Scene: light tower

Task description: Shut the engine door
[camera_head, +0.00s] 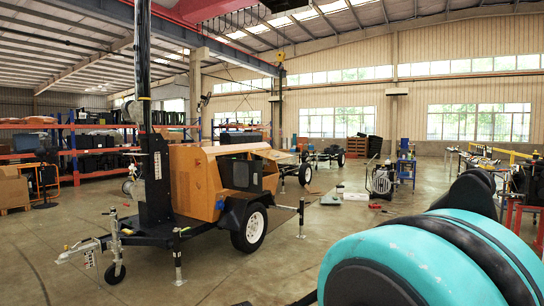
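The light tower (196,180) is a trailer-mounted machine with an orange housing, left of centre in the head view. A dark mast (155,185) stands at its left end. The side facing me has a dark, window-like area (238,173) near the right end, with orange around it. A pale panel (232,149) slopes along the top edge. I cannot tell which panel is the engine door or how far it stands open. A large teal and black part of my own arm fills the lower right, well apart from the tower. My gripper's fingers are not in view.
The tower's near wheel (250,228), its jack legs (178,256) and the tow hitch (80,251) stick out near the floor. Open concrete floor (235,278) lies in front. Shelving (85,150) is behind left; a workbench (485,160) stands far right.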

